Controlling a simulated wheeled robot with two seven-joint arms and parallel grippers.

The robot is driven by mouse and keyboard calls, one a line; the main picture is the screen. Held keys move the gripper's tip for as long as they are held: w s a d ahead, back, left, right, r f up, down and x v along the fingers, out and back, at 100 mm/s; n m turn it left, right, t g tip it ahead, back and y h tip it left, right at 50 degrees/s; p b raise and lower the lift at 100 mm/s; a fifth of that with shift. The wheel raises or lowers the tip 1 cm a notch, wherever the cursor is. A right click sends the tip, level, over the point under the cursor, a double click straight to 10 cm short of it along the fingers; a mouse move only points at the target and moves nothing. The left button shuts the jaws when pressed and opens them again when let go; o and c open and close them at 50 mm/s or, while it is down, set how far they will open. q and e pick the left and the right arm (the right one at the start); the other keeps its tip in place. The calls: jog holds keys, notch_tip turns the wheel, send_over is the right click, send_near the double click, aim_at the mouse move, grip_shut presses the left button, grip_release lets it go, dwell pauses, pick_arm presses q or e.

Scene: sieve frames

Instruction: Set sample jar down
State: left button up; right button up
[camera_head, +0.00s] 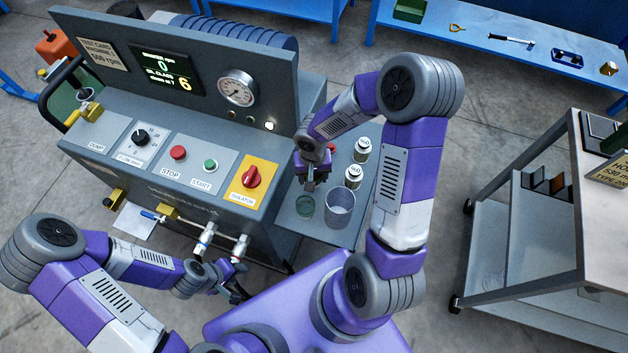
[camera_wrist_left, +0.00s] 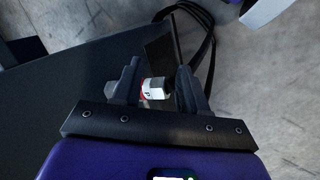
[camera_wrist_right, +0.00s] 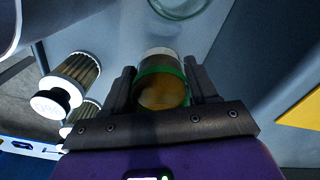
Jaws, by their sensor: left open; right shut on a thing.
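My right gripper (camera_head: 311,185) is shut on a jar (camera_wrist_right: 163,88) with a green band and amber contents, seen in the right wrist view. I cannot tell whether the jar touches the shelf. My left gripper (camera_head: 238,288) is open below the machine's front fittings. In the left wrist view a white and red fitting (camera_wrist_left: 153,89) shows between its fingers.
Two white-capped filter canisters (camera_head: 362,149) (camera_head: 352,175) stand close right of my right gripper. The grey machine (camera_head: 130,170) with its panel is at left. Two metal taps (camera_head: 204,238) (camera_head: 241,246) stick out of its front. A wheeled cart (camera_head: 520,235) stands at right.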

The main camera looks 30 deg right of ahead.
notch_tip(320, 180, down, 4)
jog(key=shift+r+b, duration=0.25)
jog(key=shift+b, duration=0.3)
jog(key=shift+w, duration=0.1)
jog(key=o, duration=1.1)
jog(key=shift+f, duration=0.1)
notch_tip(320, 180, up, 12)
jog(key=p, duration=0.4)
jog(key=shift+r, duration=0.2)
